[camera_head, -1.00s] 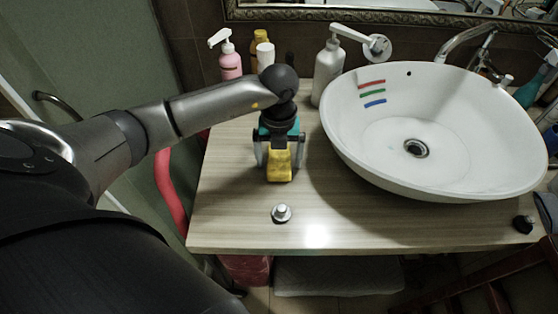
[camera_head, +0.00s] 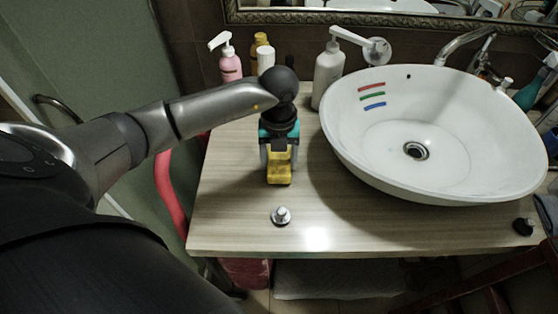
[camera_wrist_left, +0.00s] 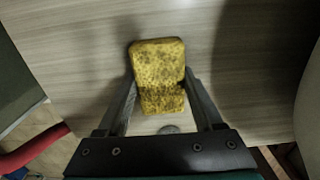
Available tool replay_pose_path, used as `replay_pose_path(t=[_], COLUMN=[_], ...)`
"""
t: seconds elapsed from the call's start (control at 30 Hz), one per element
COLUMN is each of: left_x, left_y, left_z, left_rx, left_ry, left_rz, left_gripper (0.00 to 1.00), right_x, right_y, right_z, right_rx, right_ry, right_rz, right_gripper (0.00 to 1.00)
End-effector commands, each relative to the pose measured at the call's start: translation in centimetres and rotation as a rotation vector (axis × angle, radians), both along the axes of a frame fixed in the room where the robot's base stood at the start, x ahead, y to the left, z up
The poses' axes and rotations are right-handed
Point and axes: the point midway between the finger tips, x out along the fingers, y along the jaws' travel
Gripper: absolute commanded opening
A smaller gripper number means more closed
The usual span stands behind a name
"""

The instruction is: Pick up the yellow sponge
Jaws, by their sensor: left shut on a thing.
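The yellow sponge (camera_head: 279,168) is on the wooden counter, left of the basin, below my left gripper (camera_head: 279,160). In the left wrist view the sponge (camera_wrist_left: 158,75) has dark speckles and sits between the two fingers of my left gripper (camera_wrist_left: 160,88). The fingers are shut on its sides. Part of the sponge is hidden by the gripper in the head view. Whether it touches the counter or is slightly above it, I cannot tell. My right gripper is not in view.
A white basin (camera_head: 400,165) with red, green and blue marks inside fills the right of the counter (camera_head: 235,220). A small metal stopper (camera_head: 281,215) stands in front of the sponge. A pink pump bottle (camera_head: 230,65) and a white pump bottle (camera_head: 327,75) stand at the back.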

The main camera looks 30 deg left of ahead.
Motion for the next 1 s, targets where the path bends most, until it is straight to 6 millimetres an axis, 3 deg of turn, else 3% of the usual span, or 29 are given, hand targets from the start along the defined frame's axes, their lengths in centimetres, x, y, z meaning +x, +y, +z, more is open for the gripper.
replay_pose_path(t=[0.27,0.7,0.83,1.0], left_x=[0.1,0.1,0.1,0.1], left_y=[0.1,0.0,0.0,0.0], left_z=[3.4,15.5,17.9,19.5], left_rx=[0.001,0.000,0.000,0.000], left_ry=[-0.005,-0.007,-0.004,-0.002], left_rz=[-0.001,0.000,0.000,0.001], left_gripper=[0.09,0.09,0.09,0.09], right_x=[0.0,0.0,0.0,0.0], right_y=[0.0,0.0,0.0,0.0], right_z=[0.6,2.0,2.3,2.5], right_rx=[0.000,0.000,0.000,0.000], right_ry=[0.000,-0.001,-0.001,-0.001], right_rz=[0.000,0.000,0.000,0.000], right_gripper=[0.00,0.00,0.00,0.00])
